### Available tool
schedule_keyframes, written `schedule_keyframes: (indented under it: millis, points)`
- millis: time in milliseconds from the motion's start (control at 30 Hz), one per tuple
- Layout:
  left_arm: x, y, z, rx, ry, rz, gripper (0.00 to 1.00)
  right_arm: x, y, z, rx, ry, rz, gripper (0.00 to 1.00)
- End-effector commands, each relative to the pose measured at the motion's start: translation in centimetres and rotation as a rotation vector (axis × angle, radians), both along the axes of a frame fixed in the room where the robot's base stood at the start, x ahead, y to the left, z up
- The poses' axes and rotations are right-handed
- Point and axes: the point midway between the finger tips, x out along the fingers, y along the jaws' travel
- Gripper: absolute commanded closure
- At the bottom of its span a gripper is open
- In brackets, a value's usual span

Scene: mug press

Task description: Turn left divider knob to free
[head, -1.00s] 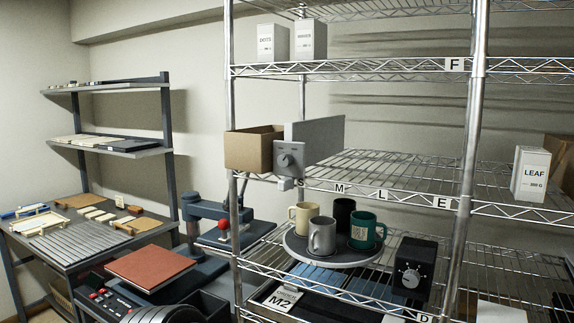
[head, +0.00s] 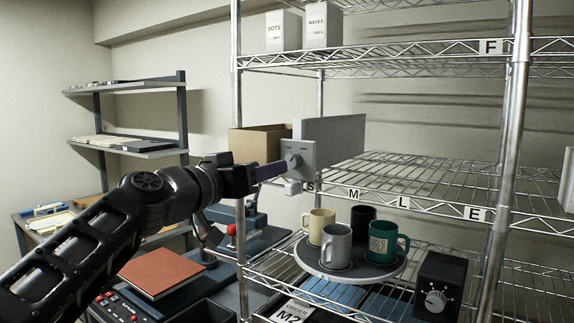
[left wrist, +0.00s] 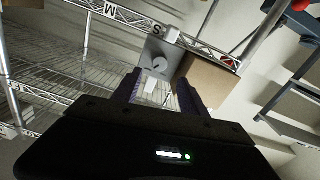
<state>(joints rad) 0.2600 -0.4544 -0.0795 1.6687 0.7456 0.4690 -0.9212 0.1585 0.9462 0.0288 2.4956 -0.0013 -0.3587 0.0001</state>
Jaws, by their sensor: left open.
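The left divider is a grey upright panel (head: 335,140) on the middle shelf, with a grey front plate (head: 308,152) that bears a round knob (head: 294,161). The knob also shows in the left wrist view (left wrist: 159,65), ahead of the fingers and between them. My left gripper (head: 283,166) reaches in from the left with its purple fingertips at the knob in the head view. In the left wrist view its fingers (left wrist: 158,85) are apart with nothing held between them. I cannot tell whether a fingertip touches the knob. My right gripper is not in view.
A cardboard box (head: 258,141) stands just left of the divider, close to my fingers. Several mugs stand on a round tray (head: 311,264) below. A black box with a dial (head: 437,289) is at lower right. The wire shelf (head: 420,172) right of the divider is clear.

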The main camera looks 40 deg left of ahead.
Motion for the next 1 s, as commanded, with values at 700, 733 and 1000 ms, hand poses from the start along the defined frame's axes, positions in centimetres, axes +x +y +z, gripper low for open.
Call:
schedule_keyframes:
  millis: [700, 733, 1000]
  points:
    - [7.6, 0.1, 0.0, -0.001, 0.002, 0.0, 0.5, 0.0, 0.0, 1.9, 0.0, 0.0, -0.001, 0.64]
    - [7.8, 0.1, -0.1, -0.001, 0.003, 0.0, 0.5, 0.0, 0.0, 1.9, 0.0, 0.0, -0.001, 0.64]
    - [7.9, 0.1, -0.1, -0.001, 0.002, 0.0, 0.5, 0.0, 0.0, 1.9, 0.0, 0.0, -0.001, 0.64]
